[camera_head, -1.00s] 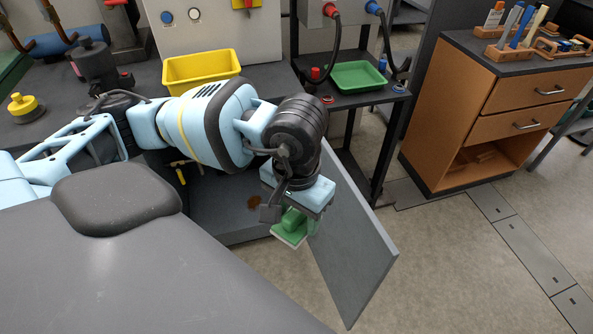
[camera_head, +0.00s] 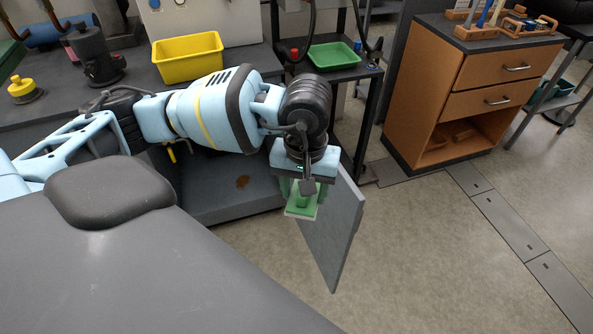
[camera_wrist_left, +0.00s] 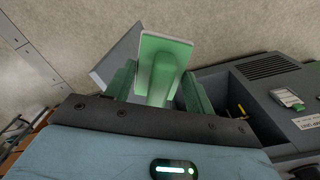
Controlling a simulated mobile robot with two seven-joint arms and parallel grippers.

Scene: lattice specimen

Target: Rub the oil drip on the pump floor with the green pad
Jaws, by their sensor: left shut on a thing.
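My left gripper (camera_head: 303,190) is shut on the green pad (camera_head: 300,207), a green-handled block with a pale face. In the left wrist view the green pad (camera_wrist_left: 160,65) sits between the two green fingers of the left gripper (camera_wrist_left: 158,88). The oil drip (camera_head: 242,182) is a small brown spot on the dark grey pump floor (camera_head: 215,200), inside the low compartment under the bench. The pad is to the right of the drip in the head view, apart from it and outside the compartment's front. My right gripper is out of view.
An open grey door panel (camera_head: 335,235) hangs just behind and right of the gripper. A yellow bin (camera_head: 187,58) and a green tray (camera_head: 334,56) stand on the surfaces above. A wooden drawer cabinet (camera_head: 470,95) stands right; the floor between is clear.

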